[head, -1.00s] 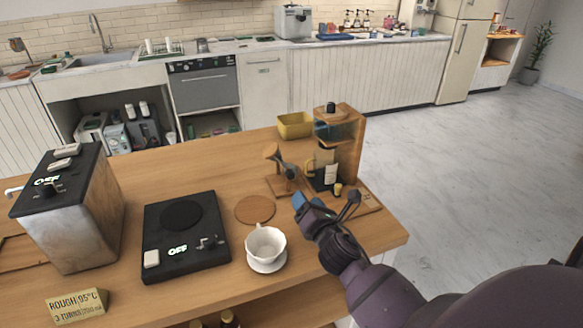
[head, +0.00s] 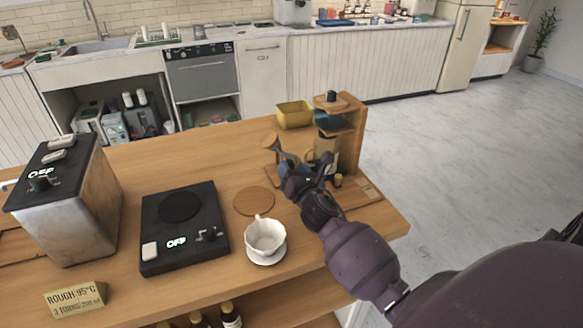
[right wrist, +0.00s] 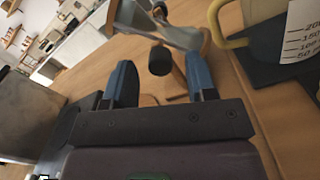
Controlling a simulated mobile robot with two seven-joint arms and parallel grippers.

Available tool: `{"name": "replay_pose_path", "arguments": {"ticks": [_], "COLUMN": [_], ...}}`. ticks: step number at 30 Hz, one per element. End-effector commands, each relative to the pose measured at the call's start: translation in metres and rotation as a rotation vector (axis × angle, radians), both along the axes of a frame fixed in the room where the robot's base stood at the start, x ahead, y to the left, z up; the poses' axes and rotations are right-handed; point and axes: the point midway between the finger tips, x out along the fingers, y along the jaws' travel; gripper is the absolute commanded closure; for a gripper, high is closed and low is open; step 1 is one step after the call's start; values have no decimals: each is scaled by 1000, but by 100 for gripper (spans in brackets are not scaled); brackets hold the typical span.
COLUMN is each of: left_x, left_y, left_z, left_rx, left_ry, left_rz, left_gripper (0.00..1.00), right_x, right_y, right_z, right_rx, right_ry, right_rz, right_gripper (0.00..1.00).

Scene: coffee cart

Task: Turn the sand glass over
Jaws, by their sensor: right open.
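The sand glass (head: 286,154) is a tilted glass with a wooden end cap, near the back of the wooden cart top. My right gripper (head: 300,172) is in front of it and partly covers it and its base. In the right wrist view the clear glass (right wrist: 180,36) lies just beyond my fingertips, with a dark round knob (right wrist: 160,61) in front of it. My right gripper (right wrist: 161,76) is open there, its two blue fingers apart on either side of the knob, with nothing held. My left gripper is not in view.
A wooden coffee stand (head: 351,135) with a carafe (right wrist: 285,38) is close on the right. A yellow bin (head: 294,114) is behind.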

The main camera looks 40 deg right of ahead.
Motion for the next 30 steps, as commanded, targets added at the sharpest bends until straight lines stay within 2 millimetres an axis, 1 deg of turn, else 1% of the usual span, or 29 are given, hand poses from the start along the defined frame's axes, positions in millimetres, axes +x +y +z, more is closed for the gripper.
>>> {"name": "replay_pose_path", "arguments": {"ticks": [1, 5, 14, 15, 17, 24, 30], "left_x": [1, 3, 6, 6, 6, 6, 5], "left_y": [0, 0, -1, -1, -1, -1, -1], "left_z": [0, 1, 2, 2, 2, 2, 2], "left_rx": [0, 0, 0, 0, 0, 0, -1], "left_ry": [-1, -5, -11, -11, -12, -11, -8], "left_rz": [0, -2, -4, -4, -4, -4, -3], "left_gripper": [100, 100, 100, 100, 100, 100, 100], "right_x": [5, 12, 13, 13, 13, 13, 13], "right_y": [-1, -3, -3, -3, -3, -3, -3], "right_z": [-1, 0, 0, 0, 0, 0, 0], "right_rx": [0, 1, 1, 1, 1, 1, 16], "right_ry": [1, 0, 1, 1, 1, 1, -3], "right_rz": [-1, 0, 0, 0, 0, 0, 0], "right_gripper": [48, 48, 48, 51, 61, 97, 97]}}
